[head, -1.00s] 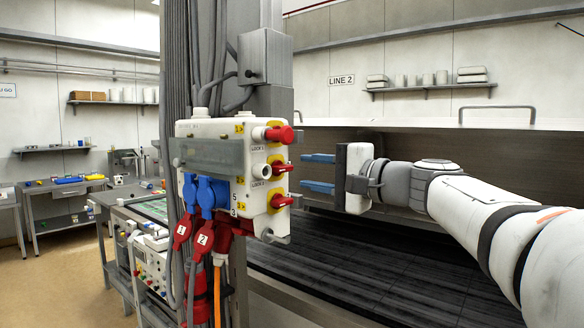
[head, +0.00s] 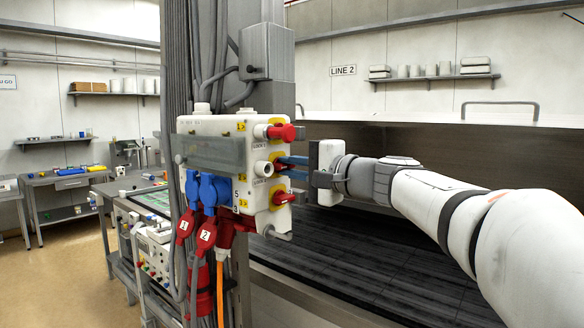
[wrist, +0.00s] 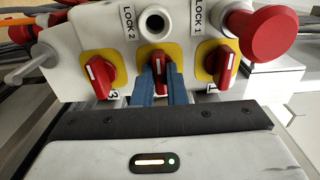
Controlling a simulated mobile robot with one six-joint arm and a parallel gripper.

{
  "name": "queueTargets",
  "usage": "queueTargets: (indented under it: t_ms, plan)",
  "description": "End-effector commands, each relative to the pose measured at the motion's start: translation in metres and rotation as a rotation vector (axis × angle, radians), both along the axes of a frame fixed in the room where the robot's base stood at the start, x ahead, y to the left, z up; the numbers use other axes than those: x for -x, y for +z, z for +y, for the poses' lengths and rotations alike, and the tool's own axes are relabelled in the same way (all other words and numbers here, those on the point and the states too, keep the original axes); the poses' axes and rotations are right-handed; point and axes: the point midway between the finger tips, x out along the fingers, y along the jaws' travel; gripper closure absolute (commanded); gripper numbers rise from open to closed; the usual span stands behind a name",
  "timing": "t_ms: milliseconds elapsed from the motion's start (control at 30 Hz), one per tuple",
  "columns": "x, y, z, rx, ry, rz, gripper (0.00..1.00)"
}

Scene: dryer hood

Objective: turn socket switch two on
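The white socket box (head: 215,125) is on the grey column left of the middle in the head view. In the wrist view, its middle red rotary switch (wrist: 157,60), switch two, sits on a yellow plate below the LOCK 2 ring (wrist: 153,22). Its white mark points roughly upright. My gripper (wrist: 158,70) reaches it from the right in the head view (head: 292,167). Its two blue fingers lie on both sides of the red handle and look closed on it. The fingers partly hide the switch.
Red switch 3 (wrist: 98,74) and red switch 1 (wrist: 222,64) flank the middle switch closely. A large red mushroom button (wrist: 268,33) sticks out beside switch 1. The dark grated bed (head: 340,250) lies below my arm.

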Motion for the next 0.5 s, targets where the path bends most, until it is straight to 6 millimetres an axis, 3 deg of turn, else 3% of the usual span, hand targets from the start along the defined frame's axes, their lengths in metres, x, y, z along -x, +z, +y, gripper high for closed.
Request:
queueTargets:
  t_ms: [133,500]
  plan:
    - [0.0002,-0.0002,0.0003,0.0,0.001,0.0,1.0]
    - [0.0002,-0.0005,0.0007,-0.014,0.002,0.019,1.0]
